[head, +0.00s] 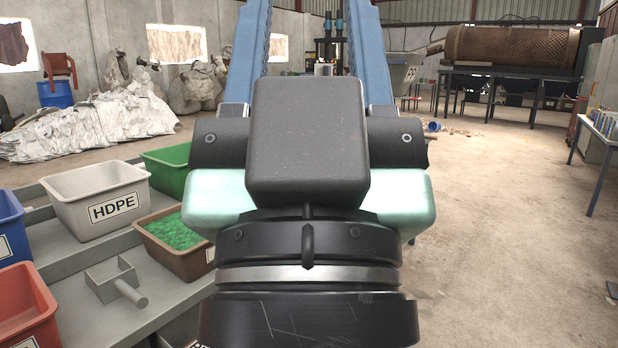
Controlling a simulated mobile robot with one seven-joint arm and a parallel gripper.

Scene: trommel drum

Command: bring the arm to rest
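My own arm fills the middle of the head view, with a dark ringed joint low down, a black block above it and pale green side parts. Two blue beams rise from behind the block and run out of the top of the picture. They look like part of my arm, but I cannot be sure. I cannot make out my gripper, so whether it is open or holds anything does not show. The arm hides part of the floor and background behind it.
At left, a grey bench (80,305) carries a white HDPE bin (107,228), a brown bin (197,262) of green flakes, a metal scoop (110,279), and blue, red (28,325) and green bins. A rusty drum (510,47) stands back right. The right floor (500,230) is mostly clear.

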